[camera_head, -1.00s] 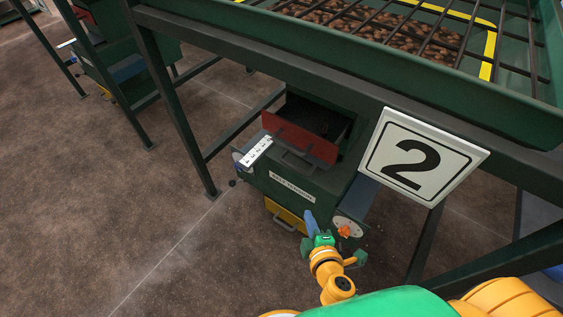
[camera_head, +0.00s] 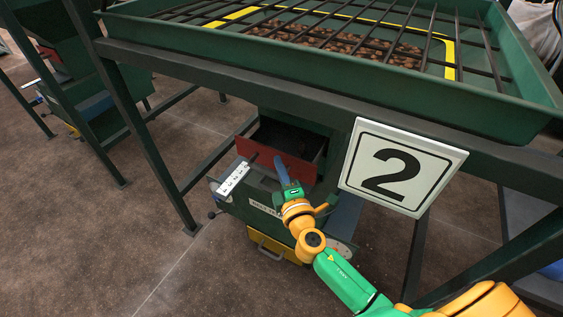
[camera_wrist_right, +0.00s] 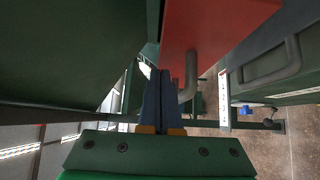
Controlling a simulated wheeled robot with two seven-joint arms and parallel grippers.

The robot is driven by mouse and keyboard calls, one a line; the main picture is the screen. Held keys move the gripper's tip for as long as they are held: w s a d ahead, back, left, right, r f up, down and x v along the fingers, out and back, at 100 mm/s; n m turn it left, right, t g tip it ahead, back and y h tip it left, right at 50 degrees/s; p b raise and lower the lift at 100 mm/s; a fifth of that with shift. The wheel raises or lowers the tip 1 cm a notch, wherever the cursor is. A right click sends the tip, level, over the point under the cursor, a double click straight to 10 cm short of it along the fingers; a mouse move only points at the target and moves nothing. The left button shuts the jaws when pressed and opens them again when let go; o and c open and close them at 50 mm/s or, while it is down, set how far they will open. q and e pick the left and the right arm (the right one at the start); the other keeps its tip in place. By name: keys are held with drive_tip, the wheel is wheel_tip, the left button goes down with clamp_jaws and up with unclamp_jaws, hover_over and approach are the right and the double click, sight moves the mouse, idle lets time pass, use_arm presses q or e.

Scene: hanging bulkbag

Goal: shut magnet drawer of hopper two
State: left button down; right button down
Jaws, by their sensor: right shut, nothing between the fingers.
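The magnet drawer with its red front (camera_head: 277,160) stands pulled out of the green housing under hopper two (camera_head: 340,95), its dark inside showing from above. In the right wrist view the red front (camera_wrist_right: 210,25) fills the top, with a grey bar handle (camera_wrist_right: 188,78) on it. My right gripper (camera_head: 281,168) has its blue fingers shut and empty, just in front of the drawer front; in the right wrist view the fingers (camera_wrist_right: 161,95) are together beside the handle. I cannot tell whether they touch it. My left gripper is out of view.
The number 2 sign (camera_head: 400,167) hangs on the frame right of the drawer. A white label strip (camera_head: 233,179) sticks out at the left of the housing. A yellow drawer (camera_head: 272,247) is lower down. Green frame legs (camera_head: 160,165) stand at left; open floor lies beyond.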

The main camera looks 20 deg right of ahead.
sight(300, 140)
drive_tip(key=shift+w+d, duration=0.25)
drive_tip(key=shift+d, duration=0.1)
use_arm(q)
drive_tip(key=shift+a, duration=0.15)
